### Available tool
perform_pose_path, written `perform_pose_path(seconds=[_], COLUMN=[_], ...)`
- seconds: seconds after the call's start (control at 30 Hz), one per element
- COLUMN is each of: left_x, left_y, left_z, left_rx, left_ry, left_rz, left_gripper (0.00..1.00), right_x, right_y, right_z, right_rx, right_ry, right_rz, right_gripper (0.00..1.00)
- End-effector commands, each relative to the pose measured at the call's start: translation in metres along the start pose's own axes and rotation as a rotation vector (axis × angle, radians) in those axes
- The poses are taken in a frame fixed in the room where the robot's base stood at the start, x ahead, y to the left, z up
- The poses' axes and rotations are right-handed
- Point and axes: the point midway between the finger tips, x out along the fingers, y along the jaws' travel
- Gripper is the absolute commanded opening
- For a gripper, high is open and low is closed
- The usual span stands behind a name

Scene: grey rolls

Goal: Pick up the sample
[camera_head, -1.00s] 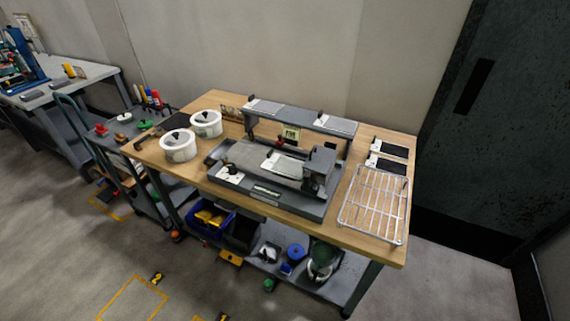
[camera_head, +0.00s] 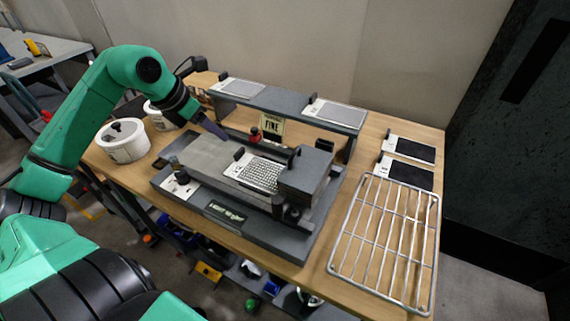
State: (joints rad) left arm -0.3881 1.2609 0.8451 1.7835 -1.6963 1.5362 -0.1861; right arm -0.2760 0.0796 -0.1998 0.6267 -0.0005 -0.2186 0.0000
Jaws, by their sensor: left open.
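A flat sample plate (camera_head: 262,174) with a dark grid on its top and a small black knob at its left end lies on the bed of the grey machine (camera_head: 225,214) in the middle of the table. My left gripper (camera_head: 222,134) comes in from the left, pointing down and right. It is open, above the back left of the machine bed and apart from the plate. Similar plates lie on the raised shelf at the left (camera_head: 240,88) and right (camera_head: 335,113), and two dark-topped ones (camera_head: 412,149) lie on the table at the right. My right gripper is out of view.
A wire rack (camera_head: 385,240) lies at the table's right front. A white lidded pot (camera_head: 123,142) stands at the left, with another partly behind my left arm. The raised shelf (camera_head: 290,102) spans behind the machine, with a "FINE" sign (camera_head: 271,127) beneath it.

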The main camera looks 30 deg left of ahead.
Motion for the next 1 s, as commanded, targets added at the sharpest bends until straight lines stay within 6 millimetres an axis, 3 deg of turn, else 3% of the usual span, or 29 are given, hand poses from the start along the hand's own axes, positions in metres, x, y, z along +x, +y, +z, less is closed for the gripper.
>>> perform_pose_path(seconds=[0.13, 0.3, 0.47, 0.6, 0.73, 0.93, 0.97, 1.0], left_x=[0.035, 0.073, 0.093, 0.119, 0.132, 0.132, 0.132, 0.132], left_y=[0.000, -0.001, 0.000, 0.000, 0.000, 0.000, 0.000, 0.000], left_z=[0.000, 0.001, 0.001, 0.001, 0.002, 0.004, 0.004, 0.004], left_rx=[-0.004, -0.005, -0.004, -0.005, -0.007, -0.009, -0.009, -0.009], left_ry=[0.007, 0.002, 0.005, 0.007, 0.001, -0.003, -0.003, -0.003], left_rz=[-0.005, -0.006, -0.005, -0.006, -0.008, -0.009, -0.009, -0.009], left_gripper=[0.55, 0.55, 0.55, 0.55, 0.55, 0.55, 0.47, 0.32], right_x=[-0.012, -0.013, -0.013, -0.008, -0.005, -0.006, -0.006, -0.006], right_y=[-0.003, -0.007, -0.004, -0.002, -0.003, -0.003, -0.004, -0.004], right_z=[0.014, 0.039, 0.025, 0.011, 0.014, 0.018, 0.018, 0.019], right_rx=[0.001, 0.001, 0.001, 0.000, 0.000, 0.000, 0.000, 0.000], right_ry=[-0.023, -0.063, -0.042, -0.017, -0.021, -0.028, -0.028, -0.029], right_rz=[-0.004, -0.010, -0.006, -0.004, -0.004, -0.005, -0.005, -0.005], right_gripper=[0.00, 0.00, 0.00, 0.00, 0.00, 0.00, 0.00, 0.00])
